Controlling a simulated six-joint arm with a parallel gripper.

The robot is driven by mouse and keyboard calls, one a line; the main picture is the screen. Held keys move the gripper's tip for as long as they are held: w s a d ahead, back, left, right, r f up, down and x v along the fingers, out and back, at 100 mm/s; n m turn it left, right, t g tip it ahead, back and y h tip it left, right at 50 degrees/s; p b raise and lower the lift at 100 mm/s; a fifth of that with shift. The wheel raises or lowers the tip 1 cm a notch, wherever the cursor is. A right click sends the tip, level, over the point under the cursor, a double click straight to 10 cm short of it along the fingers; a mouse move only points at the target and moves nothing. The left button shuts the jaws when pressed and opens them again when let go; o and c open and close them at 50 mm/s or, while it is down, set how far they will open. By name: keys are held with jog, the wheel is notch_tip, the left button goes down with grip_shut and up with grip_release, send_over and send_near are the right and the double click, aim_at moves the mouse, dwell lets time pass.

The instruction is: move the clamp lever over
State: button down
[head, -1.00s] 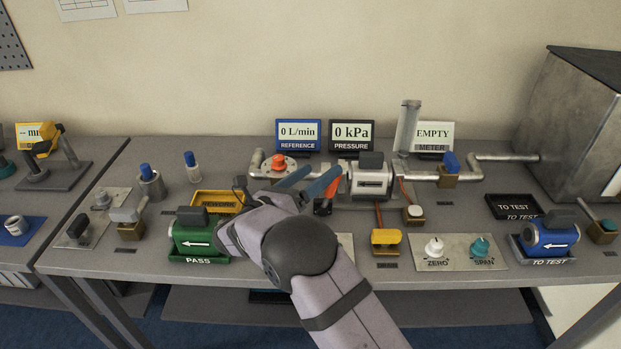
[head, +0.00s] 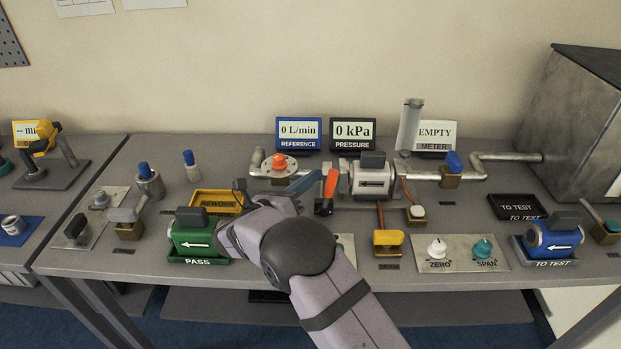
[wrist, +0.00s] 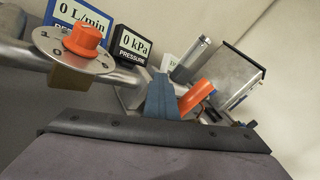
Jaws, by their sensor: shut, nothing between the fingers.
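The clamp lever (head: 331,182) is orange-red and rises from a small black clamp base (head: 323,208), just left of the grey meter (head: 371,178) on the pipe line. It stands nearly upright, leaning slightly right. My gripper (head: 313,180) has its blue fingers together, with nothing between them, just left of the lever. In the wrist view the shut fingers (wrist: 160,95) are directly beside the orange lever (wrist: 196,96). I cannot tell whether they touch it. The lever's foot is hidden in the wrist view.
A flanged valve with an orange knob (head: 279,161) is behind my fingers. The pressure display (head: 353,133) reads 0 kPa. The yellow rework tray (head: 215,202) and the green pass meter (head: 197,236) are left of my arm.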

dwell(0.4)
jog(key=c, duration=1.6)
grip_release()
jog(key=shift+a, duration=0.15)
jog(key=shift+b+v, duration=0.75)
jog(key=shift+v, duration=2.8)
